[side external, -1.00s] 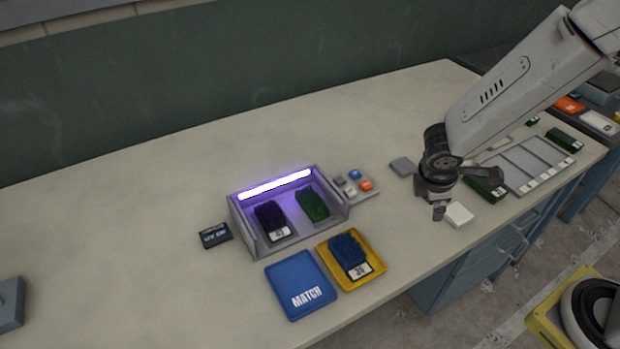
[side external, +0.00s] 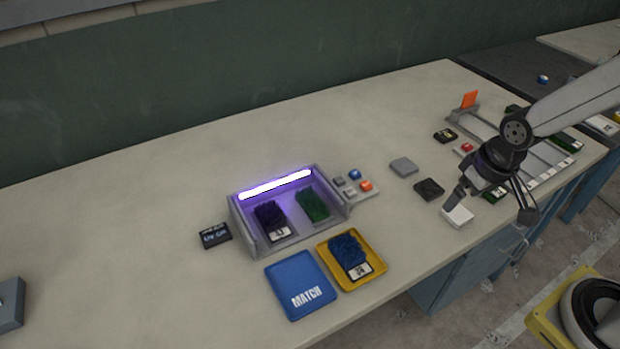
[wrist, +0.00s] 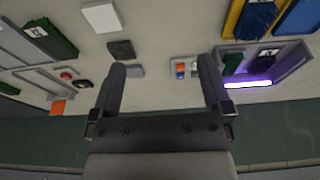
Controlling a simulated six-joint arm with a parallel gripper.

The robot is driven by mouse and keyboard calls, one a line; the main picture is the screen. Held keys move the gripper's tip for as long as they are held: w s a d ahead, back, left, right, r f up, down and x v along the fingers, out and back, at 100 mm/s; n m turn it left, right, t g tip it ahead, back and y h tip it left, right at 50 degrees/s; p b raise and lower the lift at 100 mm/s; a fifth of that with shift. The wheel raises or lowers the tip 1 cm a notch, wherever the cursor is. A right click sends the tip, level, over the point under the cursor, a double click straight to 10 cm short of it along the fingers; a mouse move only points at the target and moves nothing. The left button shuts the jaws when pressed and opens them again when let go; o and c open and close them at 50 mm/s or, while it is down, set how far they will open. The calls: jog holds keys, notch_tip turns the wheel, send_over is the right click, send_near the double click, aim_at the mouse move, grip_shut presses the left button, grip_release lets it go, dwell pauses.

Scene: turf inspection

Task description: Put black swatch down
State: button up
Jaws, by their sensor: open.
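A black swatch (side external: 269,214) with a white label lies in the left half of the lit grey box (side external: 246,236), beside a green swatch (side external: 312,204). In the wrist view the black swatch (wrist: 265,58) shows at the right. My gripper (side external: 492,205) is open with nothing between its fingers, above the right part of the bench and well apart from the box.
A blue MATCH tray (side external: 296,278) and a yellow tray (side external: 376,268) holding a blue swatch (side external: 347,250) lie in front of the box. A white block (side external: 457,216), dark block (side external: 428,189), grey block (side external: 404,167) and button pad (side external: 368,197) lie between box and gripper.

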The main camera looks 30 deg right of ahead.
aim_at(275, 221)
jog(key=shift+f, duration=0.1)
jog(key=w+a+f+n+t+h, duration=0.1)
jog(key=w+a+f+n+t, duration=0.1)
jog(key=w+a+n, duration=0.3)
jog(key=w+a+f+n+t+h, duration=0.2)
jog(key=w+a+f+n+t, duration=0.1)
jog(key=n, duration=1.1)
jog(key=w+a+f+n+t+h, duration=0.2)
jog(key=w+a+f+n, duration=0.2)
jog(key=w+a+n, duration=0.4)
jog(key=shift+a+f+n+t, duration=0.15)
jog(key=shift+a+n+t, duration=0.2)
jog(key=shift+n, duration=0.45)
jog(key=a+f+n+t+y, duration=0.1)
jog(key=a+n, duration=0.1)
jog(key=a, duration=0.2)
jog(key=a+f+n+t+y, duration=0.1)
jog(key=a+n+y, duration=0.1)
jog(key=a+n, duration=0.1)
jog(key=a+f+n+t+y, duration=0.1)
jog(key=a+n+y, duration=0.1)
jog(key=a, duration=0.2)
jog(key=shift+w+a, duration=0.2)
jog(key=shift+a, duration=0.1)
jog(key=shift+x, duration=1.3)
